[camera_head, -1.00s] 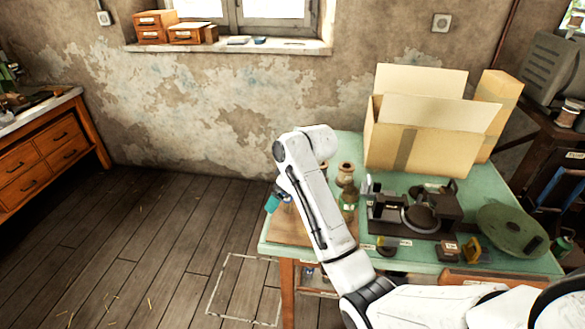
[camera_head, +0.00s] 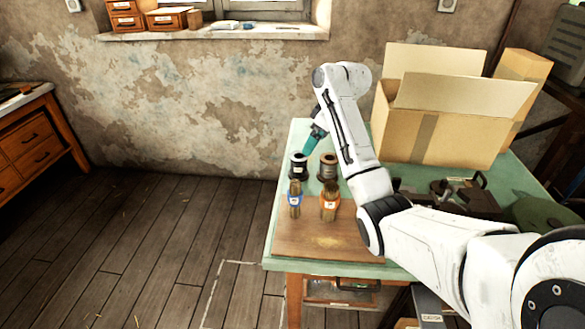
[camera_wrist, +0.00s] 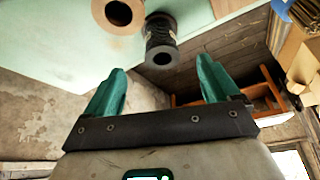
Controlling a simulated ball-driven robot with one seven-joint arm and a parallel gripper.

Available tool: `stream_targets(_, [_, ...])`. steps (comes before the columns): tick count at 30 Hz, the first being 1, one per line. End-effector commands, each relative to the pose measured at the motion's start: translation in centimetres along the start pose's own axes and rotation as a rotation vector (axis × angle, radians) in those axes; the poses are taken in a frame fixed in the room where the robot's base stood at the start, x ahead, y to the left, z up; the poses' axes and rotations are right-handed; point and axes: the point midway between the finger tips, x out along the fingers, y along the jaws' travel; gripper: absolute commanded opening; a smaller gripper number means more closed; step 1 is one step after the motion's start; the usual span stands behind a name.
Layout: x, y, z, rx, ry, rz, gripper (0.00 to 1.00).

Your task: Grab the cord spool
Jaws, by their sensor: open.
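Two spools stand side by side at the far left part of the green table. The right one is a brown spool (camera_head: 328,168), seen end-on in the wrist view (camera_wrist: 119,12). I cannot read their labels. My gripper (camera_head: 308,149) is open and empty, its teal fingers pointing down just above the black-wound spool. In the wrist view, that spool lies beyond the gap between the fingertips (camera_wrist: 162,72), apart from them.
Two bristly bundles, one with a blue band (camera_head: 295,199) and one with an orange band (camera_head: 330,202), stand in front of the spools on a wooden board (camera_head: 318,239). A large open cardboard box (camera_head: 440,125) stands behind my arm. The green table's left edge is close.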

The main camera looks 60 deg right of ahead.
Motion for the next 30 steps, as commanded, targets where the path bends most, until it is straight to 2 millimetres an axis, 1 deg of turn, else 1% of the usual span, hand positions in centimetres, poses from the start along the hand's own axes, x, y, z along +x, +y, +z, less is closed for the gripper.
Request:
stream_targets(1, [0.8, 0.1, 0.4, 0.0, 0.0, 0.001, 0.89])
stream_targets(5, [1.4, 0.2, 0.6, 0.0, -0.001, 0.0, 0.89])
stream_targets(7, [2.1, 0.2, 0.6, 0.0, -0.004, -0.002, 0.89])
stream_targets(12, [4.7, 0.1, 0.5, 0.0, -0.003, -0.001, 0.89])
stream_targets(15, [5.8, 0.1, 0.4, -0.001, -0.002, 0.0, 0.89])
stream_targets(22, [7.3, -0.1, 0.3, -0.001, -0.003, -0.001, 0.89])
stream_targets(27, [9.7, -0.7, -0.2, 0.0, -0.004, -0.001, 0.89])
stream_targets(30, [11.0, -0.6, -0.1, 0.001, -0.003, 0.0, 0.89])
